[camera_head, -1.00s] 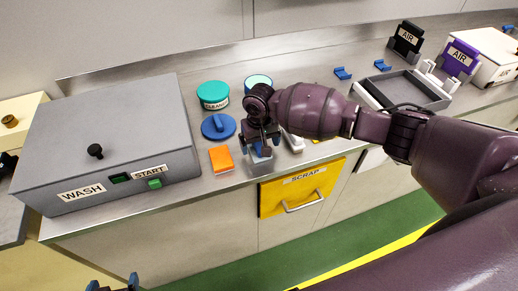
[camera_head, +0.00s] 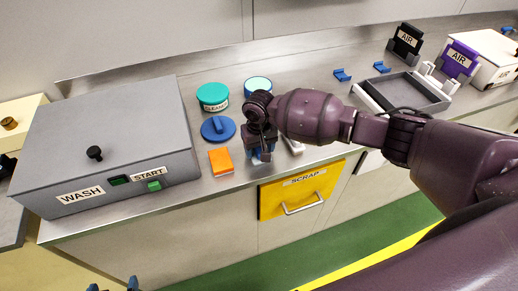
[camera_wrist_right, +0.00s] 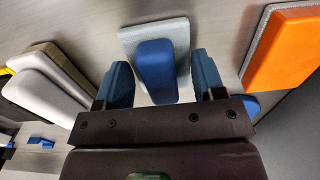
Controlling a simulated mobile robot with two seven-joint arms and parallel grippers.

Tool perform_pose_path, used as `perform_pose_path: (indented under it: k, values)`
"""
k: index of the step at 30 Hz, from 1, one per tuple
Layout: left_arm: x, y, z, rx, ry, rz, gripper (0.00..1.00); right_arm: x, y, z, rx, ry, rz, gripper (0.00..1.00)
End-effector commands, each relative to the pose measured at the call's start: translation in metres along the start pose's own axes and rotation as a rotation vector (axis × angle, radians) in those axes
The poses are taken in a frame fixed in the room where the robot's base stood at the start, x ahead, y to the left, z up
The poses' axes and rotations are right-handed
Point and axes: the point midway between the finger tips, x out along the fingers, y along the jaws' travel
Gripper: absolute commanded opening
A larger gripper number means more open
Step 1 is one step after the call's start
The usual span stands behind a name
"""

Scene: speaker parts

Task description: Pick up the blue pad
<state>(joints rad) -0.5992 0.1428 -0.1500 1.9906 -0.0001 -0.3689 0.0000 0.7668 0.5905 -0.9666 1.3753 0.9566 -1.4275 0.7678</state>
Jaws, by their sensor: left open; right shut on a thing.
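The blue pad (camera_wrist_right: 155,72) has a blue grip on a pale grey base. In the right wrist view it is between the two blue-tipped fingers of my right gripper (camera_wrist_right: 160,82), which is shut on it. In the head view my right gripper (camera_head: 261,152) points down at the counter's front edge, and it and the wrist hide most of the pad. I cannot tell whether the pad still touches the counter. My left gripper (camera_head: 113,287) shows only its blue fingertips at the bottom edge, apart and empty.
An orange pad (camera_head: 221,161) lies just left of the right gripper, with a blue round lid (camera_head: 218,128) and a teal container (camera_head: 212,96) behind. The grey WASH box (camera_head: 105,145) stands left; a grey tray (camera_head: 437,104) lies right.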

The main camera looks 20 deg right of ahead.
Motion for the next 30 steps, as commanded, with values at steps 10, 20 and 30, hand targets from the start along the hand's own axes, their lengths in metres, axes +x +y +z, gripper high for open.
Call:
perform_pose_path:
  k: [10,20,30]
  values:
    - [-0.003,-0.001,-0.011,0.0,0.009,0.0,0.88,-0.048,0.0,-0.001,0.0,0.005,-0.001,0.39]
    - [-0.009,-0.002,-0.02,0.0,0.012,-0.001,0.88,-0.133,0.0,-0.001,0.0,0.005,-0.001,0.39]
    - [-0.013,-0.003,-0.021,-0.002,0.008,-0.003,0.88,-0.189,0.0,-0.001,0.0,0.002,0.0,0.39]
